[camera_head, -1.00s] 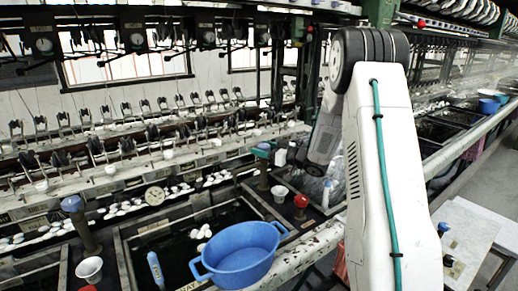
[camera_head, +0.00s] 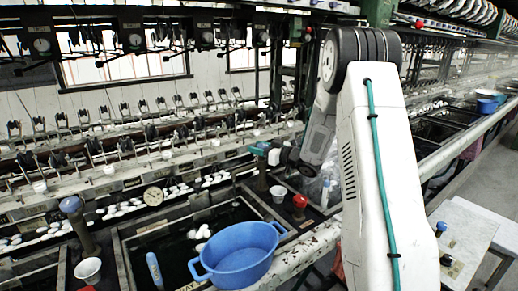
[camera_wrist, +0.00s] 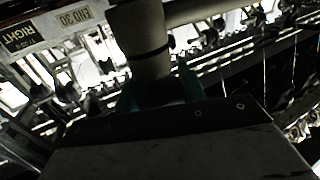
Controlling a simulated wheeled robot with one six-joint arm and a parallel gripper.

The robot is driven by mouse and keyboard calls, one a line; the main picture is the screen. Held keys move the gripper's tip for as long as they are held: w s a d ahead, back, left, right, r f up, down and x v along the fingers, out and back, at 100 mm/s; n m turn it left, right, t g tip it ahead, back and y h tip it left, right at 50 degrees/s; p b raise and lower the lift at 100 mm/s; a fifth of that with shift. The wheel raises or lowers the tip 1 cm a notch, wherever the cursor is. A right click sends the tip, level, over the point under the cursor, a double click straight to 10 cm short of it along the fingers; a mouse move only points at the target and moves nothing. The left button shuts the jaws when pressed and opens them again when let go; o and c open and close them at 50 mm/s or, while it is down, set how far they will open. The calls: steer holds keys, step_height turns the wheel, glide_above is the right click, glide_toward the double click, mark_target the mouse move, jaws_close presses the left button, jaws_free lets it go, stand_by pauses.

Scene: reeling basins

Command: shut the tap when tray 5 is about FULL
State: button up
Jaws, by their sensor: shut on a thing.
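The tap (camera_head: 262,178) is a dark post with a blue-green top, standing behind the blue tub's right side. My gripper (camera_head: 266,150) is at the top of this post, reaching in from the right. In the wrist view my gripper (camera_wrist: 160,90) has its teal fingers on both sides of a grey cylindrical tap part (camera_wrist: 142,42) and is shut on it. No water stream can be made out.
A blue tub (camera_head: 238,254) sits at the tray's front right. A white cup (camera_head: 279,193) and a red-knobbed post (camera_head: 300,204) stand close to the tap. A blue-knobbed post (camera_head: 76,218) stands left. A round gauge (camera_head: 153,196) is behind the tray.

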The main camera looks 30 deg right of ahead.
steer(key=m+h, duration=0.1)
steer(key=h, duration=0.1)
steer(key=m+t+h, duration=0.1)
steer(key=m+h, duration=0.1)
steer(key=h, duration=0.1)
steer(key=m+h, duration=0.2)
steer(key=shift+d+t+h, duration=0.25)
steer(key=shift+t+h, duration=0.05)
steer(key=shift+h, duration=0.1)
steer(key=shift+d+m+h, duration=0.25)
steer(key=shift+m+h, duration=0.85)
steer(key=shift+h, duration=0.9)
steer(key=o, duration=1)
steer(key=shift+c, duration=0.2)
steer(key=v, duration=0.7)
steer(key=shift+s+r, duration=0.15)
steer(key=shift+s, duration=0.2)
